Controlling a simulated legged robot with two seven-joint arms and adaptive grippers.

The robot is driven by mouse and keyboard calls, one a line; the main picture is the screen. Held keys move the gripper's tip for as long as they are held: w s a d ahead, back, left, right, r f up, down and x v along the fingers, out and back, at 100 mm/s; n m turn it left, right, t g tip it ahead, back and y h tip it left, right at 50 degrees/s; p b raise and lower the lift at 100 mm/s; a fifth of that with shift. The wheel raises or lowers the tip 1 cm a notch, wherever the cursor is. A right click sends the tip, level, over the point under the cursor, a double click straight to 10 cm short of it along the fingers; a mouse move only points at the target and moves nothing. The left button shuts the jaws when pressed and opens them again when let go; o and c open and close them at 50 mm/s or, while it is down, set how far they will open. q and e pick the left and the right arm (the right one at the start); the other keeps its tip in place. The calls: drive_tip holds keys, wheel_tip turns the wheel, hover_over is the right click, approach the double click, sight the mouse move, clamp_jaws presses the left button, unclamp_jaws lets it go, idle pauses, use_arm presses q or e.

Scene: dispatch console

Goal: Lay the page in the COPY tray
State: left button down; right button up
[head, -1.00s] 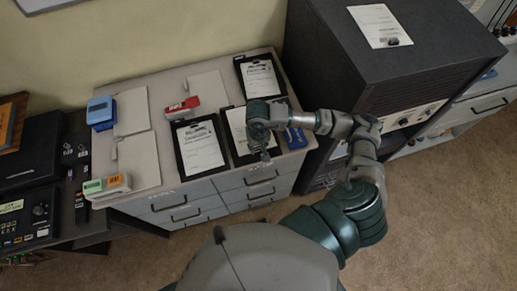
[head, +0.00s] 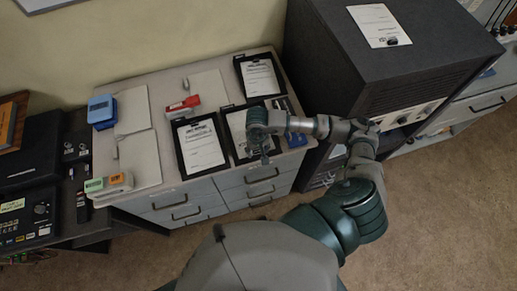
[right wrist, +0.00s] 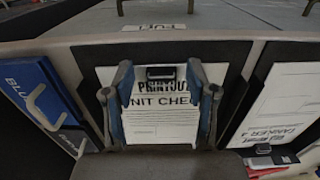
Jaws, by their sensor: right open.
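My right gripper (head: 265,157) is open over the front part of a black tray (head: 231,122) on the desk. The tray holds a white page (head: 237,119), partly hidden by my arm. In the right wrist view the open fingers (right wrist: 162,118) stand either side of this page (right wrist: 160,132), which reads "UNIT CHE…" in part. A small black clip (right wrist: 161,72) shows at its edge. I cannot tell whether the fingers touch the page. Two other black trays with pages stand left (head: 180,154) and behind (head: 241,67). I cannot read which is COPY. My left gripper is not in view.
A blue item (head: 296,139) lies right of the tray. A red stapler-like object (head: 183,106), a blue box (head: 101,111) and an orange-green block (head: 108,183) stand on the desk. A tall dark cabinet (head: 335,60) at right carries another page (head: 379,24).

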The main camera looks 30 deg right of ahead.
wheel_tip(320, 180, up, 12)
drive_tip(key=p, duration=0.4)
drive_tip(key=shift+p, duration=0.35)
drive_tip(key=shift+w+r, duration=0.1)
